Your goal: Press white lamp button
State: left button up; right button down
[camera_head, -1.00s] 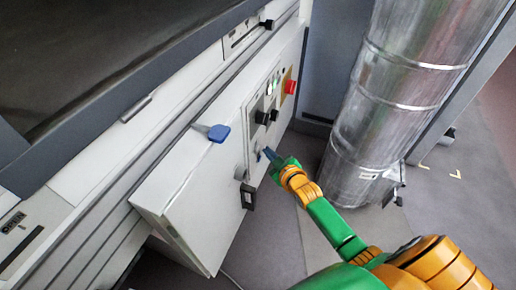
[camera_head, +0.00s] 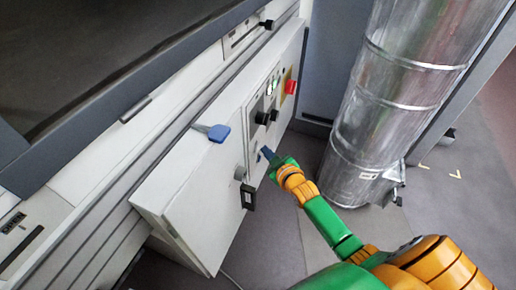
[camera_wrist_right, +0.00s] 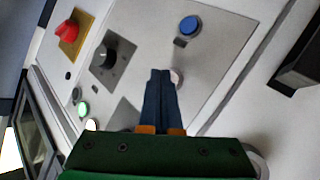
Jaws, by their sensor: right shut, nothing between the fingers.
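The control panel (camera_head: 257,130) is on the white cabinet's side face. My right gripper (camera_head: 265,152) is shut and empty, with its dark blue fingertips at the lower part of this panel. In the right wrist view the shut fingertips (camera_wrist_right: 160,74) are in front of a pale, whitish round button (camera_wrist_right: 177,77), which they partly cover. I cannot tell whether they touch it. A blue button (camera_wrist_right: 188,25) is above it. A lit green lamp (camera_wrist_right: 82,108) and a lit whitish lamp (camera_wrist_right: 91,124) are at lower left. My left gripper is not in view.
A red knob (camera_wrist_right: 67,30) on a yellow plate and a black rotary knob (camera_wrist_right: 105,58) are on the panel.

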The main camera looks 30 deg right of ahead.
dwell(0.4)
jog(key=shift+w+a, duration=0.3)
jog(key=shift+w, duration=0.05)
jog(key=shift+s+d, duration=0.1)
jog(key=shift+s, duration=0.05)
dwell(0.5)
jog(key=shift+s+d+p, duration=0.35)
jog(key=shift+s+d, duration=0.05)
jog(key=shift+s, duration=0.05)
jog(key=s+d+p, duration=0.1)
jog(key=s+d, duration=0.2)
jog(key=s, duration=0.1)
jog(key=shift+d+p, duration=0.15)
jog(key=shift+p, duration=0.2)
